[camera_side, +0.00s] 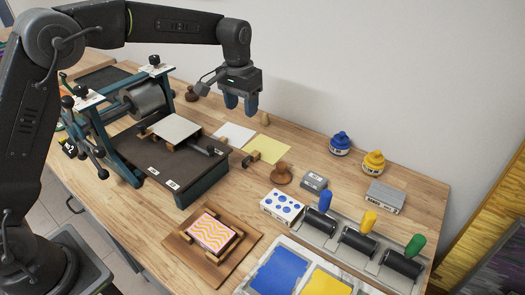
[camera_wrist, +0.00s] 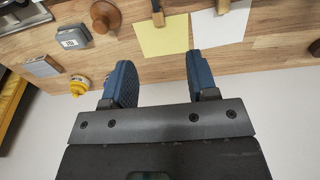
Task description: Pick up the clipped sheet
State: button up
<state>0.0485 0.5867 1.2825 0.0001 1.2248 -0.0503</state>
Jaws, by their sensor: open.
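A yellow sheet (camera_side: 267,149) lies flat on the wooden table, with a wooden clip (camera_side: 251,158) at its near edge. A white sheet (camera_side: 232,136) lies beside it; in the wrist view, this white sheet (camera_wrist: 221,27) also has a clip (camera_wrist: 223,6) at its edge. The yellow sheet shows there too (camera_wrist: 162,37), with its clip (camera_wrist: 158,13) on it. My gripper (camera_side: 241,108) is open and empty, raised above the back of the table. In the wrist view, the open fingers (camera_wrist: 160,75) are apart, with nothing between them.
A press (camera_side: 150,98) with a roller stands to the left, a pale block on its bed. A round wooden knob (camera_side: 282,174), grey blocks (camera_side: 384,196), blue (camera_side: 340,144) and yellow (camera_side: 373,163) pots and ink rollers (camera_side: 358,242) are to the right. The wall closes the back.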

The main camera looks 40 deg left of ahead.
notch_tip(320, 180, down, 4)
jog(key=w, duration=0.2)
send_over(253, 155)
jog(key=shift+g, duration=0.3)
jog(key=f, duration=0.7)
jog(key=shift+s+a+f, duration=0.15)
jog(key=shift+a+f, duration=0.05)
jog(key=shift+f, duration=0.15)
jog(key=shift+w+d+f, duration=0.1)
jog(key=shift+f, duration=1.35)
jog(key=shift+w+d+f, duration=0.1)
jog(key=shift+f, duration=1.3)
jog(key=shift+c, duration=0.3)
grip_shut()
jog(key=shift+r, duration=0.1)
